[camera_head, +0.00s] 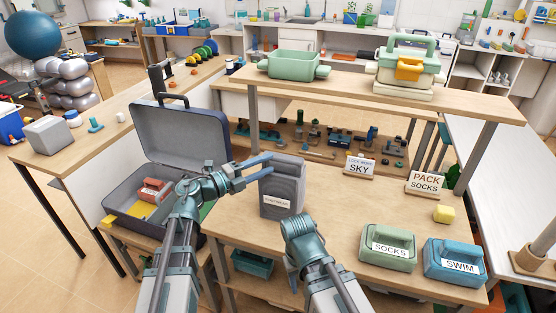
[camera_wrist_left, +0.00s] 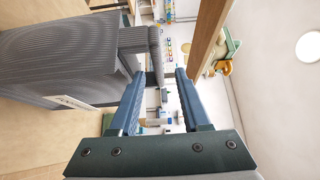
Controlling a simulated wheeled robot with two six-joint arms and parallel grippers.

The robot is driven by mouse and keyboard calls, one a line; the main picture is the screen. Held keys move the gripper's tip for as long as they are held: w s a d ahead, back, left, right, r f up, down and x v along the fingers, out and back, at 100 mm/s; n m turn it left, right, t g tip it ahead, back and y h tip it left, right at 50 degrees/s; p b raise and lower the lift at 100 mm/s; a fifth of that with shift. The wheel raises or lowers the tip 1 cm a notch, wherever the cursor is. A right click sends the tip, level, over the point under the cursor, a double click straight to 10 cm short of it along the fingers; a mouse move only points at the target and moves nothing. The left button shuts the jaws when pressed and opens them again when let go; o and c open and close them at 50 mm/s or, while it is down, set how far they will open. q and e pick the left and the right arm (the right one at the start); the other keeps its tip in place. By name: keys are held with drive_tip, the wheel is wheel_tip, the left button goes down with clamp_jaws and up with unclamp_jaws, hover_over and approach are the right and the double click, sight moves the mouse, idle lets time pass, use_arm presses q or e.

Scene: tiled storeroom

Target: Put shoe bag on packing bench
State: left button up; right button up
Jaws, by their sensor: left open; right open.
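The shoe bag is a grey, ribbed, box-shaped bag (camera_head: 282,188) with a white label whose small text looks like "FOOTWEAR". It stands upright on the packing bench (camera_head: 335,225), left of its middle. My left gripper (camera_head: 270,168) is open at the bag's upper left, with nothing held. In the left wrist view, the bag (camera_wrist_left: 60,55) fills the left side and its grey handle lies near the tips of my left gripper (camera_wrist_left: 165,75). Whether they touch is unclear. My right gripper (camera_head: 296,262) is open, low in front of the bag, its fingers mostly hidden.
An open grey suitcase (camera_head: 190,137) stands left of the bench. A green SOCKS case (camera_head: 388,248) and a blue SWIM case (camera_head: 454,262) lie at the bench's right. A raised shelf (camera_head: 350,88) spans the back.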

use_arm(q)
drive_tip(key=shift+v, duration=2.75)
drive_tip(key=shift+w, duration=0.1)
drive_tip(key=w+a+r+n+t+y, duration=0.35)
drive_tip(key=w+n+t+y, duration=0.45)
drive_tip(key=n, duration=0.4)
drive_tip(key=s+a+f+n+g+y, duration=0.3)
drive_tip(key=f+n+g+y, duration=0.2)
drive_tip(key=f+n+y, duration=0.5)
drive_tip(key=s+d+f+n+g, duration=0.1)
drive_tip(key=s+d+f+g, duration=0.2)
drive_tip(key=s, duration=0.5)
drive_tip(key=s+d+f+n+g+h, duration=0.1)
drive_tip(key=s+d+f+g, duration=0.2)
drive_tip(key=s+f+g, duration=0.3)
drive_tip(key=s+d+f+n+g+h, duration=0.1)
drive_tip(key=s+d+f+g, duration=0.3)
drive_tip(key=s, duration=0.7)
wheel_tip(320, 180, down, 2)
drive_tip(key=shift+f+g, duration=0.2)
drive_tip(key=shift+g, duration=0.2)
